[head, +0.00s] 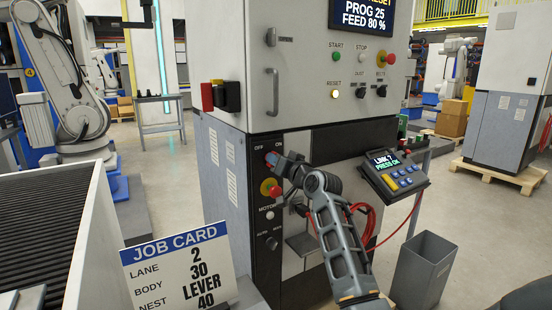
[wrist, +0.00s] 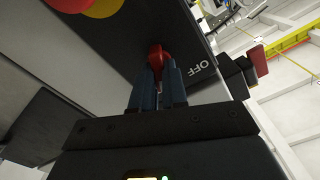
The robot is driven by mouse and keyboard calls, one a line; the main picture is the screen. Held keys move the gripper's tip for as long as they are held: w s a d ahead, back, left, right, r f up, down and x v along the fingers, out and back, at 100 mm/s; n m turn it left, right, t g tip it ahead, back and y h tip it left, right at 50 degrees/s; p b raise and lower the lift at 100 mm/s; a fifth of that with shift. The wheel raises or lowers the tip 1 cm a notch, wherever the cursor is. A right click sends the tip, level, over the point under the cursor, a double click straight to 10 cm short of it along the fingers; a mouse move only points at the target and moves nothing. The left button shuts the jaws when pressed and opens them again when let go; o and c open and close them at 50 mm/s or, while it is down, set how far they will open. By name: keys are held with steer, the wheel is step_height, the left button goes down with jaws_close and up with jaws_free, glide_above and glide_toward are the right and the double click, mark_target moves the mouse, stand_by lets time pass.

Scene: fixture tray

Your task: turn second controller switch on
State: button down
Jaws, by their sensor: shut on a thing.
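A red rotary switch handle (wrist: 157,54) sits on the dark front panel of the machine cabinet, between the OFF and ON labels. My gripper (head: 272,158) reaches the panel at this switch and mostly hides the handle in the head view. In the wrist view, the blue fingers of my gripper (wrist: 157,78) are shut on the red handle, one on each side. The OFF label (wrist: 205,65) is right of the handle there. The ON label is not seen in the wrist view. The handle's exact angle is hard to tell.
A red-and-yellow emergency stop (head: 270,188) is just below the switch. A tilted console (head: 394,178) reading "PRESS OK" stands to the right, with red cables nearby. A grey bin (head: 423,270) is at lower right. A job card (head: 180,270) stands at lower left.

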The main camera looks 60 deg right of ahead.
steer(key=shift+m, duration=0.6)
steer(key=c, duration=1.1)
jaws_free()
steer(key=shift+c, duration=0.2)
steer(key=v, duration=0.8)
steer(key=shift+b, duration=0.3)
steer(key=shift+w, duration=0.1)
